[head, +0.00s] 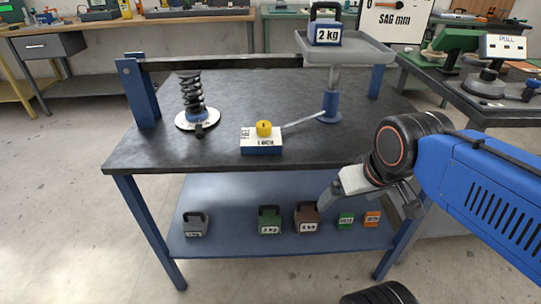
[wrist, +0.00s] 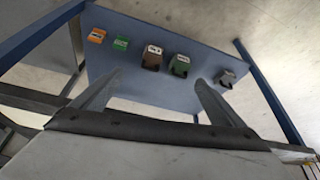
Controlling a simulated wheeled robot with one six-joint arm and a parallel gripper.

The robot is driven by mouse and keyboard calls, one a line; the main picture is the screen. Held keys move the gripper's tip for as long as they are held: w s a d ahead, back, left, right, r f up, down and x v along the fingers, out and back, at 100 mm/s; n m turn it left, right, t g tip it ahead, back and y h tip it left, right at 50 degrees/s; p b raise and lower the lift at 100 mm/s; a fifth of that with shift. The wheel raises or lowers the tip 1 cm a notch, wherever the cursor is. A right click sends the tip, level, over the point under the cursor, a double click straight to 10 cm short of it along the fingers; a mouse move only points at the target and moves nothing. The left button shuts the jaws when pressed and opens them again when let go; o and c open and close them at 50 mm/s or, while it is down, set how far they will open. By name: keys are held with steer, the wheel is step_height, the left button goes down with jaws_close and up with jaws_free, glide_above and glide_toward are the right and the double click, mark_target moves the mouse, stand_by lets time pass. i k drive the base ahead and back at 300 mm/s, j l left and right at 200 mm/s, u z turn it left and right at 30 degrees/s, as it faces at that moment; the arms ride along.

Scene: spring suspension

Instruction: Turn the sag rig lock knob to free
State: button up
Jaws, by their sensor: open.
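The yellow lock knob (head: 264,128) sits on top of a small white and blue box labelled LOCK (head: 262,142) near the front middle of the black rig table. A thin grey rod runs from near the box to the blue post under the tray. My gripper (head: 335,205) is in front of the table's right part, below and right of the knob and apart from it. In the wrist view my gripper (wrist: 155,95) shows two spread fingers with nothing between them, facing the lower shelf. The knob does not show in the wrist view.
A black spring (head: 192,92) stands on the table's left. A tray (head: 350,52) holds a 2 kg weight (head: 326,34) at the back right. Several weights and small boxes, such as a green weight (wrist: 179,65), sit on the blue lower shelf (head: 230,190). The front tabletop is mostly clear.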

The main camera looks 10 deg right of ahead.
mark_target(263, 127)
steer(key=k+u, duration=0.25)
steer(key=k, duration=0.85)
